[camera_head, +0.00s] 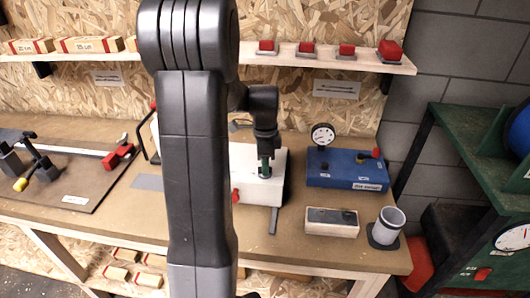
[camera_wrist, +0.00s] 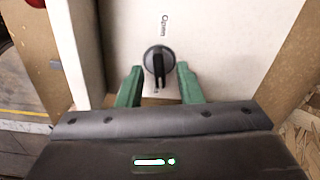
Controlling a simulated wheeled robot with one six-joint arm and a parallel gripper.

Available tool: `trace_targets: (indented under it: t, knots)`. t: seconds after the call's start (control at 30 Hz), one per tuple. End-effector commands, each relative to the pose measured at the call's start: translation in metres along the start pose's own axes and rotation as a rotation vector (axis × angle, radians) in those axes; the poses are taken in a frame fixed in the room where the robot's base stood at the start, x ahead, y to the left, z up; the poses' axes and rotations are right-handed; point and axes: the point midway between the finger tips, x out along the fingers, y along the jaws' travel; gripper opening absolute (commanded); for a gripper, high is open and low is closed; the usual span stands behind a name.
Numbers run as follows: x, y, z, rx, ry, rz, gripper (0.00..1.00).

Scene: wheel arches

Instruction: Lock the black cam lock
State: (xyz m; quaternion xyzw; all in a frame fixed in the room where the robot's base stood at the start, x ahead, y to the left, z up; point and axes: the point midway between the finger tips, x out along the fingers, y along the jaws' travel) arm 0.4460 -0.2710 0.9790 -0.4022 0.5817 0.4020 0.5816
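The black cam lock (camera_wrist: 158,62) is a round grey-rimmed disc with a raised black bar, set in a white panel. Its bar runs roughly up and down in the wrist view, towards the printed word "Open" (camera_wrist: 163,24). My gripper (camera_wrist: 160,70) has green fingers, spread apart on the left and right of the lock. A gap shows on each side of the bar, and nothing is held. In the head view my gripper (camera_head: 264,166) is over the white box (camera_head: 247,190) on the workbench; the lock is hidden there.
A red knob (camera_head: 235,196) sits on the white box's left side. A blue box with a gauge (camera_head: 345,170), a wooden block (camera_head: 331,222) and a grey cup (camera_head: 388,226) stand to the right. A shelf (camera_head: 320,62) runs behind. Bare bench (camera_head: 130,210) shows at left.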

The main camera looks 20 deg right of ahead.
Motion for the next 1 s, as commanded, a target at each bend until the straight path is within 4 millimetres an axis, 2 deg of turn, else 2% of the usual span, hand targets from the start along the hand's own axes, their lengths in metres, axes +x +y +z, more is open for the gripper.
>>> trace_targets:
  t: [0.17, 0.4, 0.6, 0.8, 1.0]
  knots:
    - [-0.027, -0.001, 0.000, 0.000, 0.001, -0.006, 0.33]
    - [-0.083, -0.001, 0.000, 0.000, 0.001, -0.007, 0.33]
    - [-0.119, -0.001, 0.000, 0.000, 0.001, -0.005, 0.33]
    - [-0.134, 0.000, 0.000, 0.000, 0.000, -0.002, 0.33]
    - [-0.135, 0.000, 0.000, 0.000, 0.000, -0.001, 0.33]
